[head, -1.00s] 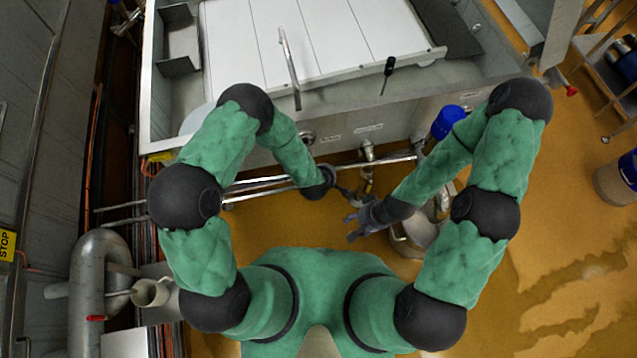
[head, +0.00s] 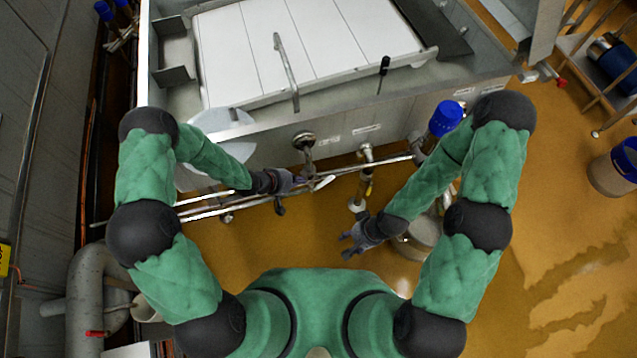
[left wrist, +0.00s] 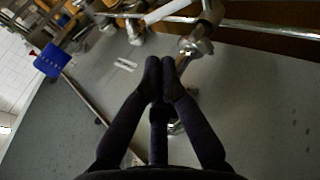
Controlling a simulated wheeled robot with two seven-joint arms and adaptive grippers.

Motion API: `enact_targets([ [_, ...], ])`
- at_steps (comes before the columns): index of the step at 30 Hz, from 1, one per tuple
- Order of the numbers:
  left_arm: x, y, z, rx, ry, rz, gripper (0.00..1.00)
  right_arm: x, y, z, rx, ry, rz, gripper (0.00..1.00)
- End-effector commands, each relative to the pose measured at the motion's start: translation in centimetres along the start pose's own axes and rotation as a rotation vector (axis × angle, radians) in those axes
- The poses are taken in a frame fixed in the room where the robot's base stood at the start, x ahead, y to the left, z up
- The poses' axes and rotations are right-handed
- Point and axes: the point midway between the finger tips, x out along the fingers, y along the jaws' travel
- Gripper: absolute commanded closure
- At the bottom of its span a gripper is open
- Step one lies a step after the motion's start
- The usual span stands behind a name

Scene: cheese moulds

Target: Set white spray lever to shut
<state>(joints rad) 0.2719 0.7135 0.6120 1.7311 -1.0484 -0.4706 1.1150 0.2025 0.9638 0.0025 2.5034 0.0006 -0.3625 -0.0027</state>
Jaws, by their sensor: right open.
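The white lever (head: 323,183) sits on a valve by the horizontal pipes below the vat front. It lies slanted, just right of my left gripper's fingertips. In the left wrist view a white bar (left wrist: 166,12), likely this lever, shows at the top, beyond the fingertips and apart from them. My left gripper (head: 294,181) points right along the pipes; in its wrist view its fingers (left wrist: 160,62) are together with nothing seen between them.
Steel pipes (head: 215,208) run along the vat front (head: 385,125). A blue-capped part (head: 447,117) stands further right, near my right arm. The orange floor (head: 560,200) at right is mostly clear.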

Motion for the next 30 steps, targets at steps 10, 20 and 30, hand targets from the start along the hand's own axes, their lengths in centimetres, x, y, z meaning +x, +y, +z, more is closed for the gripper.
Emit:
enact_targets([
  [10,4.4,-0.3,0.2,0.008,-0.006,-0.001,1.00,1.8,0.7,-0.1,0.000,0.001,0.000,0.49],
  [20,10.5,-0.2,0.3,0.008,-0.005,0.001,1.00,4.1,1.5,-0.2,0.000,0.000,0.000,0.49],
  [30,13.8,-0.2,0.1,0.004,-0.003,-0.001,1.00,5.5,2.0,-0.2,0.000,0.000,0.000,0.49],
])
